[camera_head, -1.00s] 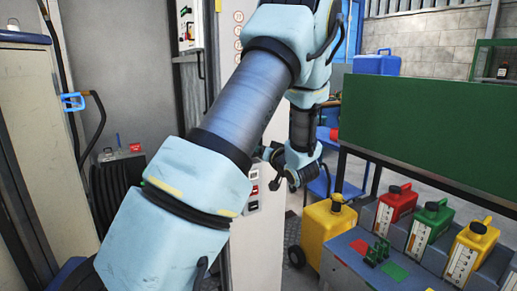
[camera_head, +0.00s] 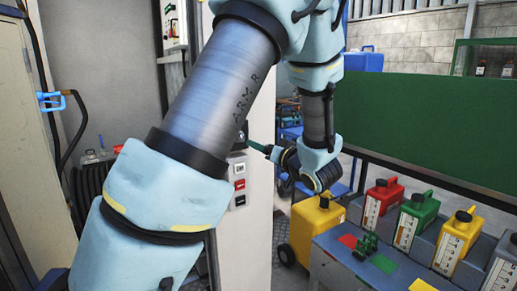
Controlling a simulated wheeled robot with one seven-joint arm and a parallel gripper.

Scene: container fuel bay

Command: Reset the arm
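My arm (camera_head: 213,97) runs from the bottom left up to the top middle, then bends down to a dark wrist (camera_head: 318,165) in front of the blue trolley. My gripper (camera_head: 260,147) points left from that wrist, towards the pale post with switches. It is small and dark and partly hidden by my arm, so its fingers cannot be made out. No held object can be seen.
Red (camera_head: 380,198), green (camera_head: 414,215) and yellow (camera_head: 457,238) cans stand in a grey-blue rack at the right, below a green panel (camera_head: 420,125). A yellow wheeled container (camera_head: 305,232) stands near the post (camera_head: 257,215). A blue nozzle (camera_head: 50,101) hangs at left.

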